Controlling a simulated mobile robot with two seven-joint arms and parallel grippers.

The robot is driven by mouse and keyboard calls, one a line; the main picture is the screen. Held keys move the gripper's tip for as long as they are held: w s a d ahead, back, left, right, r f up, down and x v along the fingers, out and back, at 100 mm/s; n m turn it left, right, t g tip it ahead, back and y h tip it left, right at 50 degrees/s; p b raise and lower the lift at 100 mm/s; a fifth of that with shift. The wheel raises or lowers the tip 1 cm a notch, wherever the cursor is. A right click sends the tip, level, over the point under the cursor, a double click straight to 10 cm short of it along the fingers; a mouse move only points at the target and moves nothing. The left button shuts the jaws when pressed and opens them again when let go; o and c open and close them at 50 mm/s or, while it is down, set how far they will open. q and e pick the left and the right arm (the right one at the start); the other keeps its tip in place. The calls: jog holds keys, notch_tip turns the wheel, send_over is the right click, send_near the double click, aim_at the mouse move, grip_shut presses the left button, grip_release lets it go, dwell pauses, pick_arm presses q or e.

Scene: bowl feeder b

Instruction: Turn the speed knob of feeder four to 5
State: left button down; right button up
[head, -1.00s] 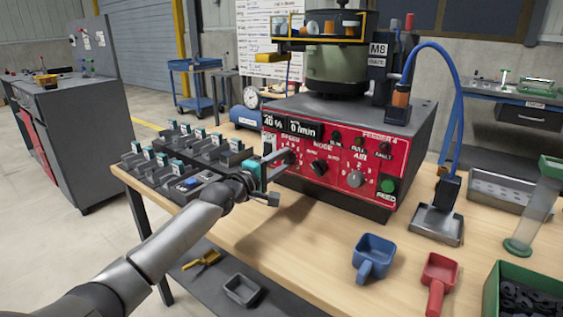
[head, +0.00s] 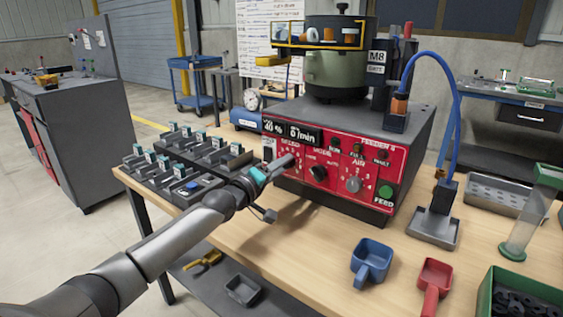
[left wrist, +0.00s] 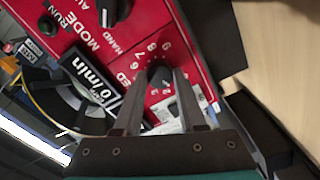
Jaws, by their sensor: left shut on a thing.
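The red front panel (head: 330,195) of feeder four, marked "FEEDER 4", faces me on the workbench. My left gripper (head: 288,163) is at the panel's speed dial, with its fingers pointing at the panel. In the left wrist view the dark speed knob (left wrist: 160,74) sits between the two fingertips (left wrist: 160,88), and my left gripper is shut on it. Printed numbers ring the knob; the fingers hide part of the scale, and I cannot tell which number it points to. The display (head: 300,134) reads 0 /min. My right gripper is not in view.
The mode knob (head: 318,173), air knob (head: 353,184) and green feed button (head: 386,192) are right of the speed dial. Small dark bins (head: 165,170) stand left. Blue (head: 372,262) and red (head: 436,280) scoops lie on the front right. The bench between is clear.

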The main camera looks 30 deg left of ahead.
pick_arm(q)
jog(key=m+p, duration=0.8)
jog(key=m, duration=1.6)
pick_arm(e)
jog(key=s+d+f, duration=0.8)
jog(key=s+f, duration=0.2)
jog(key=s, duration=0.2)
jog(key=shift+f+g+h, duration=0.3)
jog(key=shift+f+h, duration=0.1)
pick_arm(q)
jog(key=shift+m, duration=0.4)
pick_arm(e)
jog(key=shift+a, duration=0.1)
pick_arm(q)
jog(key=shift+c, duration=2.4)
grip_release()
jog(key=shift+p, duration=0.3)
